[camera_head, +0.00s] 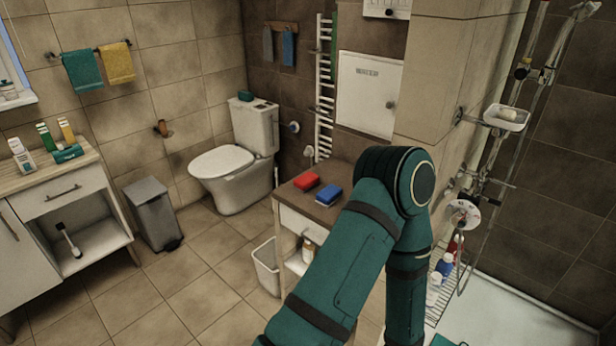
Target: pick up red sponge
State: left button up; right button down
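The red sponge (307,181) lies flat on the brown top of a small cabinet (330,173) near the middle of the head view. A blue sponge (328,195) lies just to its right and nearer to me, with a narrow gap between them. My green arm stands in front of the cabinet's right side and hides part of its top and front. The arm's gripper is outside the picture. No other gripper shows. Nothing touches the red sponge from above.
A toilet (222,165) stands behind and left of the cabinet. A white bin (267,266) stands on the floor at the cabinet's left. A grey pedal bin (152,212) and a vanity (62,205) are at left. The floor between is clear. The shower wall bounds the right.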

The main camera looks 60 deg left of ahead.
aim_at(303, 184)
jog(key=j+z, duration=0.1)
jog(key=j, duration=1.85)
